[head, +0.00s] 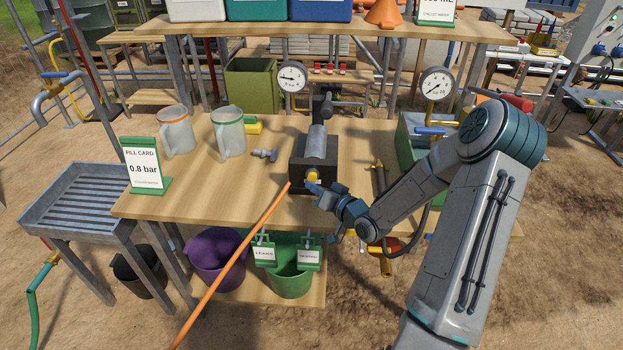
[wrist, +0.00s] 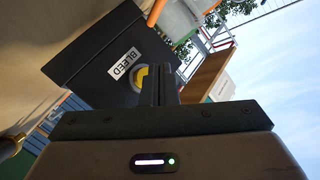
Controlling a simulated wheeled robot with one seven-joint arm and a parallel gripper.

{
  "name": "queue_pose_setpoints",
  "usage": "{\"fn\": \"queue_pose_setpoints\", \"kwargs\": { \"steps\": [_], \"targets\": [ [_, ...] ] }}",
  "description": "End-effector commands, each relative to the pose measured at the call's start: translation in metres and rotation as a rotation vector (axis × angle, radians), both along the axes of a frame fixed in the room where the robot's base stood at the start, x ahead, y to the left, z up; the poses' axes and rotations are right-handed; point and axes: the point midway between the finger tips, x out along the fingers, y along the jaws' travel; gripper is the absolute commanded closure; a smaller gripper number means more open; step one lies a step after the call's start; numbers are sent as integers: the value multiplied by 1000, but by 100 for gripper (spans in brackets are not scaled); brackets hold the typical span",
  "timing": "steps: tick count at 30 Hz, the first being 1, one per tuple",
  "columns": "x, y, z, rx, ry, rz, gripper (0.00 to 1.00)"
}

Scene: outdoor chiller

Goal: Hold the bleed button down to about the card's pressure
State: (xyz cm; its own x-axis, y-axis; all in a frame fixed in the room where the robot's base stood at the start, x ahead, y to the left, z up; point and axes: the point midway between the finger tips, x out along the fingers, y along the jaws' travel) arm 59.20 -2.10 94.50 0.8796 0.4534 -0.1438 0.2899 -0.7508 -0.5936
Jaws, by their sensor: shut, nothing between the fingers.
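The fill card (head: 143,168) stands on the left of the table and reads 0.8 bar. The dark bleed block (head: 300,176) is at the table's front edge, with the yellow button (head: 312,175) on its front face. My gripper (head: 311,187) is shut and empty, its tips right at the button. In the wrist view the fingers (wrist: 161,85) partly cover the yellow button (wrist: 139,76) beside the BLEED label (wrist: 123,64). I cannot tell whether they touch or press it. A round gauge (head: 292,78) stands above the block; its needle points left, its figures too small to read.
A second gauge (head: 436,84) stands at the right. Two clear jugs (head: 175,132) stand on the table's left. Purple (head: 215,262) and green (head: 290,280) buckets sit below the table.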

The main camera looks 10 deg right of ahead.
Motion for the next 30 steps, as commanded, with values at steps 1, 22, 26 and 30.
{"fn": "queue_pose_setpoints", "kwargs": {
  "steps": [1, 22, 26, 30],
  "targets": [
    [-3, 1, 0, 1, 1, 0, 100],
    [-47, 15, 0, 1, 0, -2, 100],
    [-47, 15, 0, 0, 0, 0, 100],
    [-47, 15, 0, 0, 0, 0, 100]
  ]
}}
